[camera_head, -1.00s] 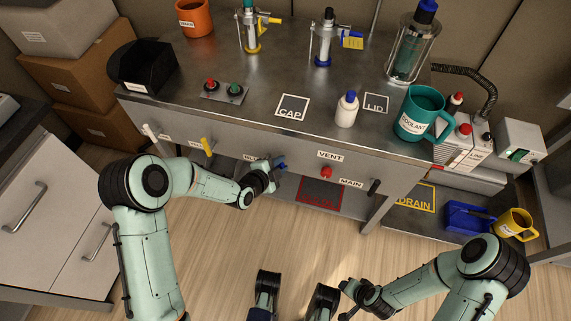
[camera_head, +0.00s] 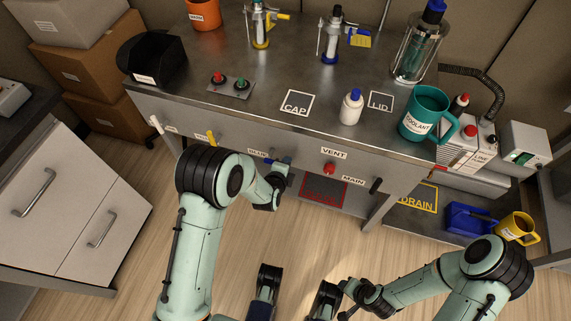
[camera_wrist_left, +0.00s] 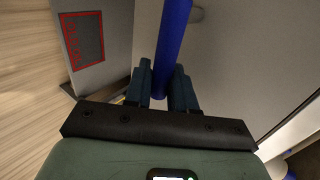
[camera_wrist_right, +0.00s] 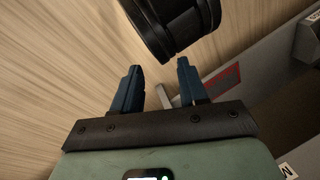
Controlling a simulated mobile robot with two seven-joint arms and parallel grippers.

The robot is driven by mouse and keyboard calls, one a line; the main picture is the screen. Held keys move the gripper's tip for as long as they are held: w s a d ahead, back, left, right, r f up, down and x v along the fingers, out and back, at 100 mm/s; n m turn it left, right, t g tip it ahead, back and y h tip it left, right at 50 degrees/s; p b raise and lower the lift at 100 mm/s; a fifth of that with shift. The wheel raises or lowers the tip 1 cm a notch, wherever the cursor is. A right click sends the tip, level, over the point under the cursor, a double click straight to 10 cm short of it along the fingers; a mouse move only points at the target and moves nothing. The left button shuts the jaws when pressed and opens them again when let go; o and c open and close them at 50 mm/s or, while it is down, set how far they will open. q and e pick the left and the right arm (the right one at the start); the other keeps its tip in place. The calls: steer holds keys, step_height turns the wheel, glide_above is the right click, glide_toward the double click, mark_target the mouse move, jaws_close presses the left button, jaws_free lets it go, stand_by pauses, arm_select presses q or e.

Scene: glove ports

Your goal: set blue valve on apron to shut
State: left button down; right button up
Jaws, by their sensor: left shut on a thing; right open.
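The blue valve handle (camera_head: 286,160) is on the bench's front apron (camera_head: 225,135), between the yellow and red valves. In the left wrist view the blue handle (camera_wrist_left: 172,45) is a long blue bar between my fingers. My left gripper (camera_wrist_left: 162,80) is shut on it. In the head view my left gripper (camera_head: 278,168) is at the apron, and the arm hides part of the valve. My right gripper (camera_wrist_right: 158,82) is open and empty, away from the bench. It shows low in the head view (camera_head: 346,297). The valve's exact angle is hard to tell.
The apron also carries a white handle (camera_head: 156,124), a yellow handle (camera_head: 212,138), a red knob (camera_head: 330,168) and a black handle (camera_head: 376,185). A white bottle (camera_head: 350,108) and teal mug (camera_head: 427,115) stand on the bench (camera_head: 270,75). Floor in front is clear.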

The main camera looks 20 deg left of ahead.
arm_select(q)
steer(key=shift+a, duration=0.1)
steer(key=c, duration=1.1)
jaws_free()
steer(key=p+v, duration=0.3)
steer(key=v, duration=1)
steer(key=shift+s, duration=0.2)
arm_select(e)
steer(key=s+a+r+g, duration=0.1)
steer(key=s+a+r, duration=0.1)
steer(key=s+r, duration=0.2)
steer(key=shift+s+a+g+y, duration=0.2)
steer(key=shift+s+g+y, duration=0.15)
steer(key=shift+s, duration=0.2)
